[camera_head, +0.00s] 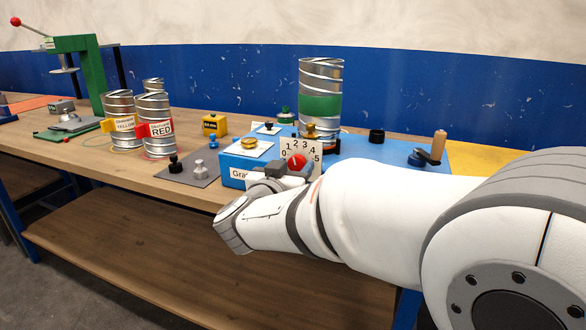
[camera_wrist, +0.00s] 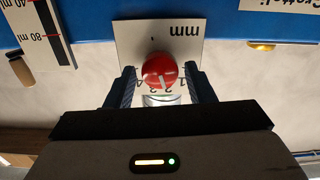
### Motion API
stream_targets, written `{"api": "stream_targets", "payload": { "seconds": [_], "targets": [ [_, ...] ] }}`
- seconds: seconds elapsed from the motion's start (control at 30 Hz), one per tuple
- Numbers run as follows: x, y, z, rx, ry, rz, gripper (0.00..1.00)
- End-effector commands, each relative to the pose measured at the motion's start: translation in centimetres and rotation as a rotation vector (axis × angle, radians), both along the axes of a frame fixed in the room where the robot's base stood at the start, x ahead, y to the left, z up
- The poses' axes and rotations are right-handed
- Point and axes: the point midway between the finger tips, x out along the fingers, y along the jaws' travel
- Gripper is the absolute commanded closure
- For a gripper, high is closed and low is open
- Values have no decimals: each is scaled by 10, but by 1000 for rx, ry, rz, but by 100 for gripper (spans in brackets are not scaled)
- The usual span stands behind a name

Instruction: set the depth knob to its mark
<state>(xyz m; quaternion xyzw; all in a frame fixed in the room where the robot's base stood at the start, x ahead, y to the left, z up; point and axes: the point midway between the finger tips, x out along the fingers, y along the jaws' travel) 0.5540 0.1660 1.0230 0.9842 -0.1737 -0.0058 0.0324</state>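The depth knob (camera_head: 297,161) is a round red knob with a white pointer line, on a white scale plate (camera_head: 313,147) numbered 0 to 5. It also shows in the wrist view (camera_wrist: 159,69), where the plate (camera_wrist: 126,36) reads "mm" upside down. Its pointer faces the numbers, seemingly near 2 to 3; the exact reading is unclear. No separate target mark can be made out. My gripper (camera_wrist: 160,72) is open, one finger on each side of the knob, with visible gaps. In the head view my gripper (camera_head: 288,168) and wrist partly cover the blue box front.
A spiral duct cylinder (camera_head: 320,85) with a green band stands behind the plate. A crank with a wooden handle (camera_head: 438,146) is to the right. Cans labelled yellow (camera_head: 120,107) and red (camera_head: 155,108) stand left. A grey plate (camera_head: 207,178) with small knobs lies beside the blue box.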

Motion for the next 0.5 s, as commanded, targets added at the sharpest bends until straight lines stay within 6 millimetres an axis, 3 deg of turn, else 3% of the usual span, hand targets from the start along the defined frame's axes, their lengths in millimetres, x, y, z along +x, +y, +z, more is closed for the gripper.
{"api": "stream_targets", "payload": {
  "seconds": [0.4, 0.5],
  "targets": [
    [0, 0, 0, 0, 0, 1, 86],
    [0, 1, 0, 1, 0, 1, 87]
  ]
}}
